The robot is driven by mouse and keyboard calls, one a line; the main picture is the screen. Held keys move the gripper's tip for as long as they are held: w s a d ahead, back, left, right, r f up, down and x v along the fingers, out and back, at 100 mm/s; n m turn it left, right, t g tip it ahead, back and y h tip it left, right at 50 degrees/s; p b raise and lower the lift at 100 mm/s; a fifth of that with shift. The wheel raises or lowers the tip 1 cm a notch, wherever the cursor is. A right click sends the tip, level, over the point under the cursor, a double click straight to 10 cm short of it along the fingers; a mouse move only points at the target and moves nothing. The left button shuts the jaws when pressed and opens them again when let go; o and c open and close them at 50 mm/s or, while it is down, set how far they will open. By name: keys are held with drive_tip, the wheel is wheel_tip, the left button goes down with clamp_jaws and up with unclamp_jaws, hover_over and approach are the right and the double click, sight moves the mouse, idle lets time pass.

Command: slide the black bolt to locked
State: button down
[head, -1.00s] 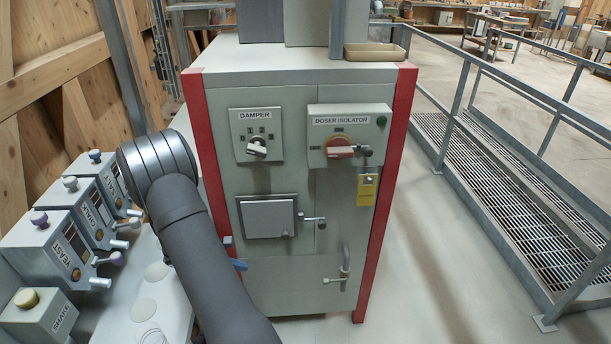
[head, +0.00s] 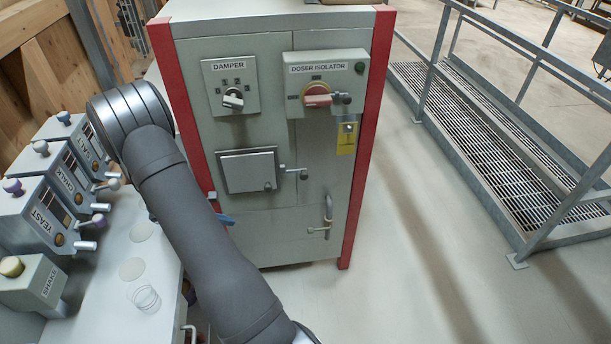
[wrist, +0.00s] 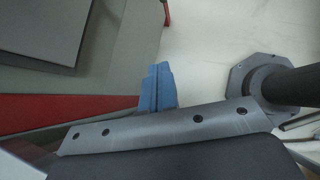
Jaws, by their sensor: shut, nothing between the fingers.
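On the grey cabinet (head: 270,240), a short bar with a dark-tipped knob (head: 303,174) sticks out right of the small square door (head: 248,171). A lower bar (head: 318,230) sits by an upright grey handle (head: 328,208). I cannot tell which fitting is the black bolt, or its setting. My gripper's blue fingertips (head: 225,219) show past my arm, at the cabinet's left side, left of and below the door. The wrist view shows the blue fingers (wrist: 157,88) together and empty, beside a red edge. The rest of the gripper is hidden by my arm.
Above the door are the damper switch (head: 232,98) and the doser isolator (head: 318,95) with its red handle. A yellow tag (head: 346,138) hangs below it. Labelled control boxes (head: 45,210) stand left on a bench. Railings (head: 480,100) stand right; the floor between is clear.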

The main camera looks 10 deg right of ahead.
drive_tip(key=s+d+f+m+g+y, duration=0.2)
drive_tip(key=s+d+m+g+y, duration=0.25)
drive_tip(key=d+m, duration=0.2)
drive_tip(key=s+d+f+m+g+y, duration=0.1)
drive_tip(key=s+d+m+g+y, duration=0.2)
drive_tip(key=d+m+g, duration=0.4)
drive_tip(key=w+d+r+m+t+y, duration=0.3)
drive_tip(key=d+m+t, duration=0.2)
drive_tip(key=d, duration=0.4)
drive_tip(key=w+d+r+m+t+y, duration=0.4)
drive_tip(key=d+m+t, duration=0.1)
drive_tip(key=d+t, duration=0.3)
drive_tip(key=w+d+r+m+t+y, duration=0.3)
drive_tip(key=d+m+t, duration=0.3)
drive_tip(key=d, duration=0.4)
drive_tip(key=shift+w+d+r+y, duration=0.2)
drive_tip(key=shift+w+r+y, duration=0.15)
drive_tip(key=shift+r+y, duration=0.3)
